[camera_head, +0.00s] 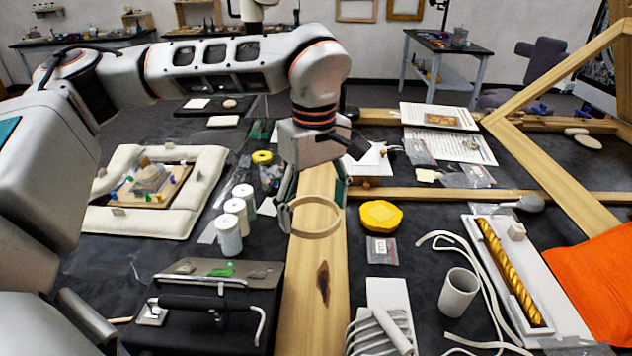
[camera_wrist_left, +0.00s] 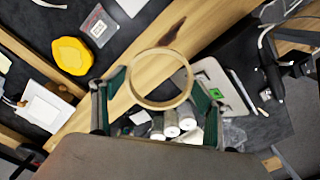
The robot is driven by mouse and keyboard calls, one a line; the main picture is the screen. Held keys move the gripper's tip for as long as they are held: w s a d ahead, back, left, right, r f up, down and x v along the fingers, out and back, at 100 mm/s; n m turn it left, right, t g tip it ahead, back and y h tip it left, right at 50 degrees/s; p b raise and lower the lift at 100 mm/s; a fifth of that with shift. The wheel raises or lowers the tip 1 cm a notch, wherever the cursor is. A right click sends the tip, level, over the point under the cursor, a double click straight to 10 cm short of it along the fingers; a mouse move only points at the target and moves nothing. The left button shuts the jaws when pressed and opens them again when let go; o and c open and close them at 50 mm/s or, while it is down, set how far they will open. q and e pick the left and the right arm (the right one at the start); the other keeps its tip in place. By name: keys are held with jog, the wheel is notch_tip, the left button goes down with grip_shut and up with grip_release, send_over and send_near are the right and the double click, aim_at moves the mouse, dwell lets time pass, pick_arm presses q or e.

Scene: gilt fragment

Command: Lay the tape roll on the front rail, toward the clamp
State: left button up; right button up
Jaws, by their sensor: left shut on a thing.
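The tape roll, a thin tan ring (camera_head: 312,235), is held in my left gripper (camera_head: 312,203). The gripper's fingers are on opposite sides of the ring, which also shows in the left wrist view (camera_wrist_left: 160,105) between the green-sided fingers (camera_wrist_left: 160,92). In the head view the ring overlaps a wide pale wooden rail (camera_head: 318,270) that runs toward the camera; its height above the rail is hard to judge. The rail also shows in the left wrist view (camera_wrist_left: 205,22). A dark bar-like thing (camera_head: 352,147) by my wrist may be the clamp; I cannot be sure. My right gripper is not in view.
Left of the rail stand white cylinders (camera_head: 228,235) and a black case (camera_head: 205,305). Right of it are a yellow lump (camera_head: 381,214), a small packet (camera_head: 382,250) and a white cup (camera_head: 458,292). A thinner wooden bar (camera_head: 450,194) crosses behind. The rail's near stretch is bare.

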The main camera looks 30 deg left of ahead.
aim_at(319, 266)
pick_arm(q)
notch_tip(319, 266, up, 8)
jog(key=d+n+p, duration=0.1)
jog(key=n, duration=1.2)
jog(key=shift+n, duration=0.3)
notch_tip(319, 266, down, 20)
jog(key=shift+f, duration=0.1)
jog(key=o, duration=1)
jog(key=shift+f, duration=0.1)
notch_tip(319, 266, up, 12)
jog(key=shift+r, duration=0.2)
